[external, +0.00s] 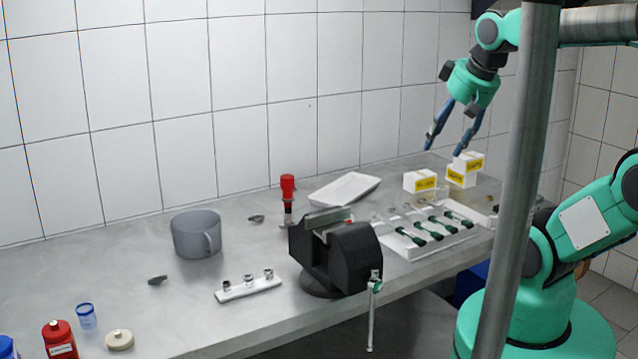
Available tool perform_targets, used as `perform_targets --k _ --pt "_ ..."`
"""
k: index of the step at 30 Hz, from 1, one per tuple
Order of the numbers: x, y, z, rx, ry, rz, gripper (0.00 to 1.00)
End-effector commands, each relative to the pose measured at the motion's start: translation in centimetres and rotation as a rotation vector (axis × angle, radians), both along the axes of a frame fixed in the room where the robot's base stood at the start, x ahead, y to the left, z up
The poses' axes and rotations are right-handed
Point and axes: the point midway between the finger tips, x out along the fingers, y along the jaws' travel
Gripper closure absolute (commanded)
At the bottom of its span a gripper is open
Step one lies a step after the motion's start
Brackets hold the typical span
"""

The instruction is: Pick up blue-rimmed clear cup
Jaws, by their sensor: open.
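The blue-rimmed clear cup (87,317) stands upright on the steel bench at the front left. It is small and see-through, with a blue rim at the top. My gripper (444,145) hangs over the back right part of the bench, fingers pointing down and spread apart, with nothing between them. It is far from the cup, on the opposite end of the bench, above and beside the white boxes.
A red bottle (60,341) and a cream round lid (120,340) flank the cup closely. A grey mug (196,234), black vise (335,257), red-topped tool (288,199), socket rail (248,288), screwdriver tray (430,232), white tray (344,189) and boxes (420,181) occupy the bench.

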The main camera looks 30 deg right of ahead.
Motion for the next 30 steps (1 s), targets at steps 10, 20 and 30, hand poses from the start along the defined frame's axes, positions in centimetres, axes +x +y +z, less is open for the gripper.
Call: perform_targets --k 10,20,30 --pt "1.4 0.7 0.8 0.004 0.009 0.011 0.46" --pt "7.3 4.2 3.9 0.020 0.048 0.055 0.46" --pt "15.0 10.5 6.2 0.032 0.094 0.107 0.46"
